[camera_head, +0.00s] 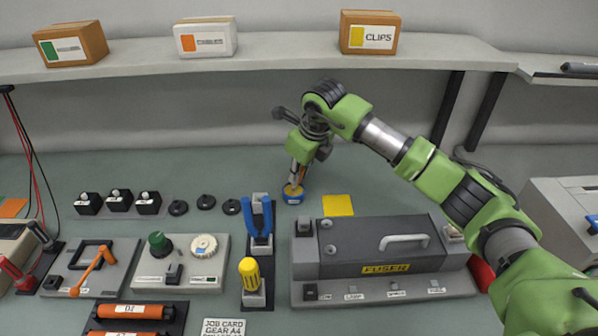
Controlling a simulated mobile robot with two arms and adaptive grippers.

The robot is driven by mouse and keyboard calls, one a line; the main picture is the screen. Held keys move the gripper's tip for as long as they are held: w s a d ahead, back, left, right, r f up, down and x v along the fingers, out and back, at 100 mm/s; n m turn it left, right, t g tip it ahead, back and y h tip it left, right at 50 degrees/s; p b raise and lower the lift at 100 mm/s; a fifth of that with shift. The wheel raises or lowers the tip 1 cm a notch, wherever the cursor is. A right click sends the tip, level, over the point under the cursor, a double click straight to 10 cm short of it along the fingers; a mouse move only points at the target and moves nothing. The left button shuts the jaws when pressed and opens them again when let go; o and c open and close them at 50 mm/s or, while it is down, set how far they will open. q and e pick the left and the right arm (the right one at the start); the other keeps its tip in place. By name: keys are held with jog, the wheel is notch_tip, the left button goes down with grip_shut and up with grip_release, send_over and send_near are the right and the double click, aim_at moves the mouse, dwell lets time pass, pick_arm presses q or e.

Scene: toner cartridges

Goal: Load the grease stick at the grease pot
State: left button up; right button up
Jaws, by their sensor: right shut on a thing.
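My right gripper (300,163) reaches over the bench from the right and points down. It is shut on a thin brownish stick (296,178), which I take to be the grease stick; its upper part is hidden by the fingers. The grease pot (292,197) is a small round blue pot with a yellowish patch, standing on the bench right below the gripper. The stick's lower end is at the pot's top; I cannot tell how deep it reaches. My left gripper is not in view.
A yellow pad (338,205) lies right of the pot. A dark fuser unit (380,248) with a grey handle stands in front of it. A shelf with boxes runs behind.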

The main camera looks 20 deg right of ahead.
jog(key=shift+r+p, duration=1.75)
jog(key=shift+r, duration=1.7)
